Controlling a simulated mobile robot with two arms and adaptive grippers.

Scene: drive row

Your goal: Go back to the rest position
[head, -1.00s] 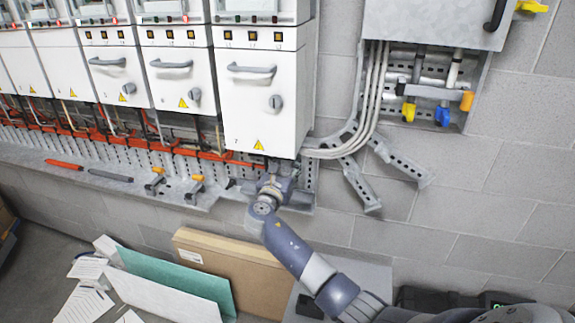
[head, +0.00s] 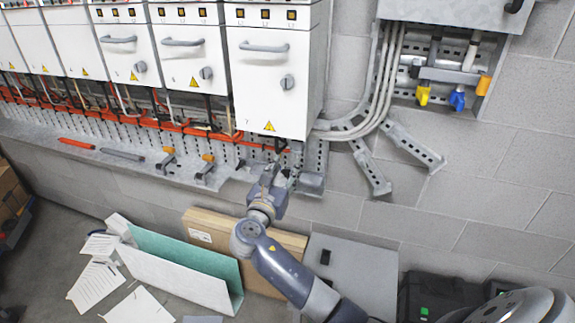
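My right gripper (head: 278,166) is at the right end of the grey ledge, just below the rightmost white drive cabinet (head: 268,80). Its arm comes in from the bottom right. The fingertips are small, dark and seen against the perforated metal, so I cannot tell whether they are open or shut. No held object can be made out. My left gripper is not in view.
On the ledge (head: 75,165) lie a red tool (head: 76,143), a grey tool (head: 122,154) and two clamps with orange ends. Below are a brown cardboard panel (head: 268,242), a green-and-white folder (head: 185,262), papers and a black case (head: 435,295).

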